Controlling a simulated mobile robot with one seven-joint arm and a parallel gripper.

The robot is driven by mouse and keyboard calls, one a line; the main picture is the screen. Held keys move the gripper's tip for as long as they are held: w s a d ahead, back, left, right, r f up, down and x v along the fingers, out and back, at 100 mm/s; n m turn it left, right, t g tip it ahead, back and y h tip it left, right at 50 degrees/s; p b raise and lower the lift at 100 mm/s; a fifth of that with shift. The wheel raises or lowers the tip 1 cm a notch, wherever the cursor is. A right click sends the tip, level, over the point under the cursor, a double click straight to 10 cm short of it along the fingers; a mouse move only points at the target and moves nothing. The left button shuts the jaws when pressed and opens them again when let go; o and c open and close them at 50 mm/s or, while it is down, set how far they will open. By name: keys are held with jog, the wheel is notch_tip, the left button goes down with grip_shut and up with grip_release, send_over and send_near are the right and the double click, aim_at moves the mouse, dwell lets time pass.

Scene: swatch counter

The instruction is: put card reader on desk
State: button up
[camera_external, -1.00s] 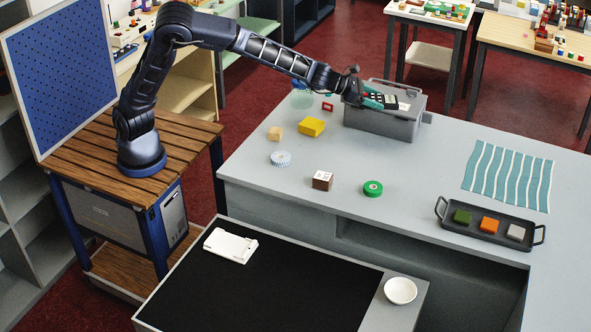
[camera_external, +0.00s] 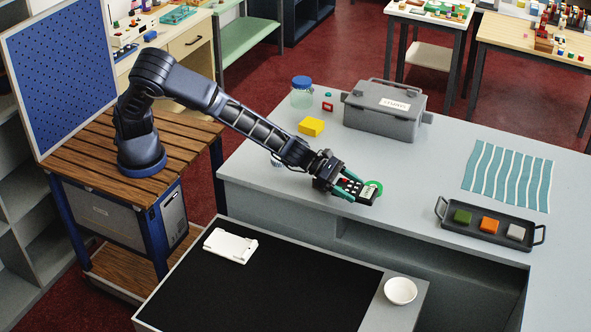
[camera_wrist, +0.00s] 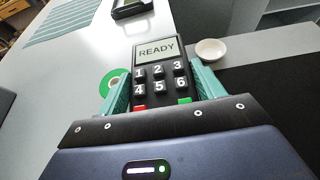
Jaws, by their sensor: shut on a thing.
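The card reader (camera_external: 353,187), dark with a keypad, is between the teal fingers of my gripper (camera_external: 351,190). In the wrist view the card reader (camera_wrist: 157,52) has its screen, which reads READY, facing the camera. My gripper (camera_wrist: 158,85) is shut on its sides. In the external view it is over the front part of the grey counter, just in front of the green ring; the height above the counter is hard to tell. The lower desk (camera_external: 290,285) has a black top and lies in front of the counter.
A white stand (camera_external: 230,246) and a white bowl (camera_external: 400,291) sit on the lower desk; its black middle is clear. The green ring (camera_external: 376,186) is beside the reader. A lidded grey box (camera_external: 385,120), yellow block (camera_external: 311,126), jar (camera_external: 302,95) and black tray (camera_external: 490,240) are on the counter.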

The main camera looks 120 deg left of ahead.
jog(key=shift+a+r, duration=0.1)
jog(key=a+r, duration=0.3)
jog(key=a, duration=0.4)
jog(key=a+r, duration=0.3)
jog(key=a, duration=0.4)
notch_tip(320, 180, up, 10)
send_over(369, 149)
notch_tip(369, 149, down, 20)
jog(key=shift+f, duration=0.15)
jog(key=shift+f, duration=0.15)
jog(key=o, duration=1.3)
